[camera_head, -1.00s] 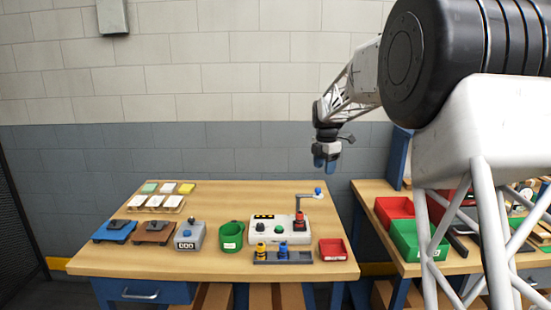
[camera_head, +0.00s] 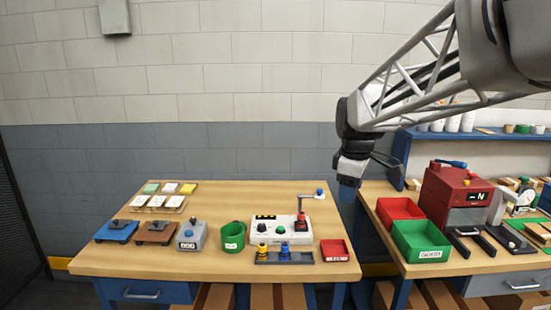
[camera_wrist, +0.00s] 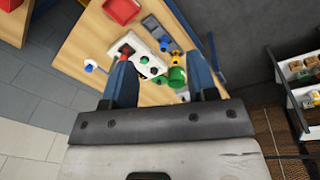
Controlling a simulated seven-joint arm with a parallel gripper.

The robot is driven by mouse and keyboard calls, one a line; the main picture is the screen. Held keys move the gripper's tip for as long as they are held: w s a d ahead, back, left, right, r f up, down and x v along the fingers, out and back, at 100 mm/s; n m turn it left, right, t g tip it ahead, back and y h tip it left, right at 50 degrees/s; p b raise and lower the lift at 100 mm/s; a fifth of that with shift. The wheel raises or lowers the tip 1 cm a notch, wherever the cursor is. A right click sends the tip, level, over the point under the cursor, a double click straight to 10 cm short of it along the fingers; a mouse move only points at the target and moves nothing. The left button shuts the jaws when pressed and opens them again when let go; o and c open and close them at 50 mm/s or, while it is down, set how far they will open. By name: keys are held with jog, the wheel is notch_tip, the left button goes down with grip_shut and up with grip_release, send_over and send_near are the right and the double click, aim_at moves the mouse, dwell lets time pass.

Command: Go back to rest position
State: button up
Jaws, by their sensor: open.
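My gripper (camera_head: 348,191) hangs in the air in the head view, over the gap between the two workbenches, to the right of the left bench's back right corner. Its blue fingers point down. In the wrist view my gripper (camera_wrist: 165,85) shows two blue fingers spread apart with nothing held between them. The left workbench (camera_head: 215,200) and its white control box (camera_head: 265,229) lie beyond the fingers there. My arm's white lattice link reaches in from the upper right of the head view.
The left bench holds a green bin (camera_head: 232,236), a red tray (camera_head: 335,250) and a grey counter box (camera_head: 191,237). On the right bench are a red bin (camera_head: 400,208), a green bin (camera_head: 420,241) and a red machine (camera_head: 455,195). Air above the left bench is clear.

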jog(key=s+f+m, duration=0.3)
jog(key=s+m, duration=0.1)
jog(key=s, duration=0.6)
jog(key=s+f+m, duration=0.3)
jog(key=s+m, duration=0.1)
jog(key=s, duration=0.6)
jog(key=s+f+m+t, duration=0.1)
jog(key=s+f+m, duration=0.2)
jog(key=s, duration=0.7)
jog(key=shift+s+d+f+m, duration=0.15)
jog(key=shift+m, duration=0.55)
